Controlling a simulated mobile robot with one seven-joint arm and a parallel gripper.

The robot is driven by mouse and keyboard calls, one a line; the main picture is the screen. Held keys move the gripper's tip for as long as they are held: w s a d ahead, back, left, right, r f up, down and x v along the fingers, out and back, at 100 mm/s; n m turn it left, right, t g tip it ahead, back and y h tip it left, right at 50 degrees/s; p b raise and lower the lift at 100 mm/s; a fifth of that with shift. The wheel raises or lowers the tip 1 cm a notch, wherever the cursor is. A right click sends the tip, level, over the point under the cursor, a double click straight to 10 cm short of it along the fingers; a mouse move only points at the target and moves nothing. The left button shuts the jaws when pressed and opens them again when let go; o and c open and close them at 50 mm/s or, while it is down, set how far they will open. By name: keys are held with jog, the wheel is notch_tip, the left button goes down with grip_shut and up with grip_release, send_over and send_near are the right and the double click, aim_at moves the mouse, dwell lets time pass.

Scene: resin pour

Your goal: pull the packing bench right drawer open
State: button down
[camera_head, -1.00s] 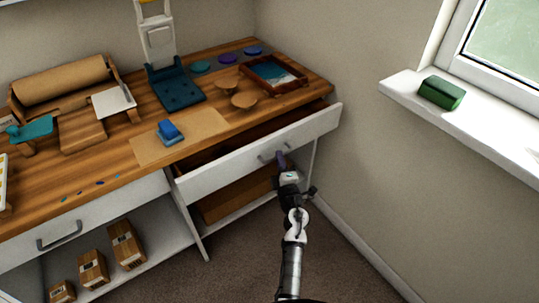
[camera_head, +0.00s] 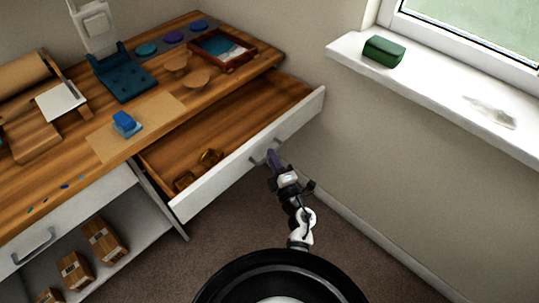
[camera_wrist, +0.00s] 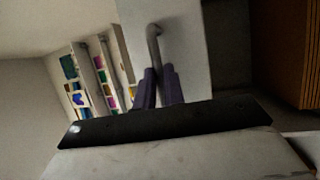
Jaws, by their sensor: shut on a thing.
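The packing bench right drawer (camera_head: 250,157) stands well out from the bench, and its wooden inside shows in the head view. Some amber-brown objects (camera_head: 205,160) lie in it near the front left corner. Its white front carries a grey bar handle (camera_head: 262,156). My gripper (camera_head: 272,158) is at that handle, shut on it. In the wrist view the purple fingers (camera_wrist: 158,84) close around the lower part of the handle (camera_wrist: 154,40) against the white drawer front (camera_wrist: 185,45).
The wooden bench top (camera_head: 75,150) holds a blue stand (camera_head: 122,85), a framed tray (camera_head: 222,50) and a blue block (camera_head: 124,122). The left drawer (camera_head: 70,215) is shut above a shelf of cartons (camera_head: 103,240). A wall and a sill (camera_head: 430,85) with a green block (camera_head: 383,51) stand to the right.

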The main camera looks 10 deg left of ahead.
jog(key=c, duration=1.5)
grip_release()
jog(key=shift+s+d, duration=0.1)
